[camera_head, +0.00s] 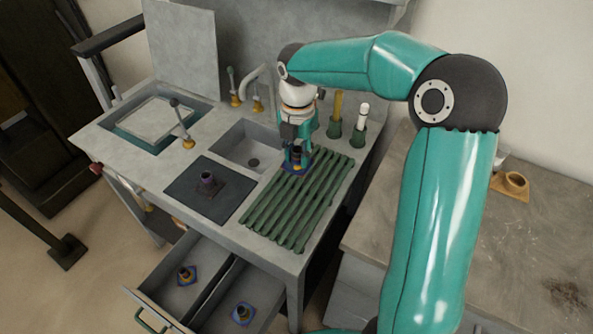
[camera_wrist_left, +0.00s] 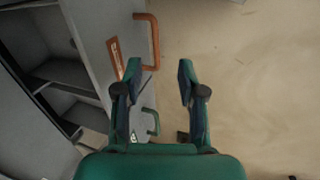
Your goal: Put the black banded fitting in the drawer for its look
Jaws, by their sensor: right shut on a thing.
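My right gripper (camera_head: 297,160) is shut on a small dark fitting with a blue base (camera_head: 296,167), at the far end of the green ribbed rack; the fingers hide much of it, so its bands are hard to make out. Another dark fitting (camera_head: 207,179) stands on the black mat. My left gripper (camera_wrist_left: 158,75) is open and empty in the left wrist view, above the floor beside drawer fronts.
The green ribbed rack (camera_head: 292,212) lies right of the sink (camera_head: 247,147) and black mat (camera_head: 187,199). The left wrist view shows an orange handle (camera_wrist_left: 154,40) and a green handle (camera_wrist_left: 152,122).

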